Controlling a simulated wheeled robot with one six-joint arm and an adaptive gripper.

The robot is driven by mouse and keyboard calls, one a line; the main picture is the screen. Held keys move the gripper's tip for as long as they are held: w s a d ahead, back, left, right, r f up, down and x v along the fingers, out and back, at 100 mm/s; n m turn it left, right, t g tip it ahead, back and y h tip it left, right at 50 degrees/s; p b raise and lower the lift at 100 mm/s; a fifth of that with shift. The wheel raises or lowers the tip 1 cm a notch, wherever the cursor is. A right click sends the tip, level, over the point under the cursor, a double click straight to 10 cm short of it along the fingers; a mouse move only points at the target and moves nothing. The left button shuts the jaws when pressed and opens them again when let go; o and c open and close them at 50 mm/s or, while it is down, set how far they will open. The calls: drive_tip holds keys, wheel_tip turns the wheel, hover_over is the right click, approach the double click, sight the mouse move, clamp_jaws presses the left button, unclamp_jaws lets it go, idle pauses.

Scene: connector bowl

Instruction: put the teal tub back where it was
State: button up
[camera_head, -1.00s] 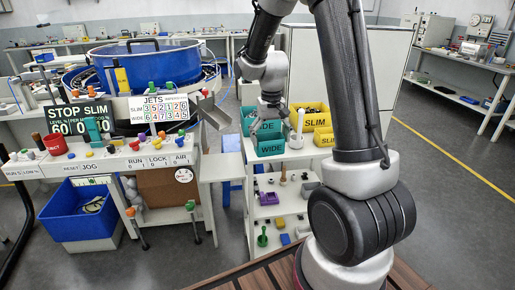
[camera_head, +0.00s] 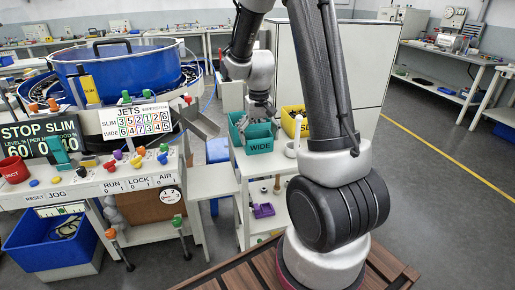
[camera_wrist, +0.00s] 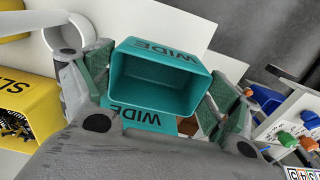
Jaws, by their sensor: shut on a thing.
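My gripper (camera_wrist: 160,88) is shut on a teal tub (camera_wrist: 157,78) marked WIDE, one finger at each side. The tub's open mouth faces the wrist camera and it looks empty. A second teal surface marked WIDE (camera_wrist: 140,119) shows just below it, apparently another teal tub. In the head view my gripper (camera_head: 261,108) is over the white stand, and a front teal tub (camera_head: 260,145) marked WIDE is near it. Another teal tub (camera_head: 237,128) shows behind it to the left, partly hidden. I cannot tell whether the held tub touches the stand.
A yellow bin (camera_head: 292,118) stands right of the teal tubs, and it holds small dark parts in the wrist view (camera_wrist: 22,125). The white stand's lower shelf holds a purple piece (camera_head: 263,210). The control panel (camera_head: 110,180) is to the left.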

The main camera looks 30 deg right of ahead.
sight(259, 146)
drive_tip(key=shift+f, duration=2.1)
drive_tip(key=shift+f, duration=0.1)
drive_tip(key=o, duration=0.8)
wheel_tip(259, 146, up, 12)
drive_tip(key=s+a+r+n+t, duration=0.1)
drive_tip(key=s+a+r+t, duration=0.1)
drive_tip(key=s+r, duration=0.4)
drive_tip(key=s+a+r+n+t, duration=0.2)
drive_tip(key=s+r, duration=0.3)
drive_tip(key=s, duration=1.2)
drive_tip(key=shift+a+r, duration=0.35)
drive_tip(key=shift+a, duration=0.15)
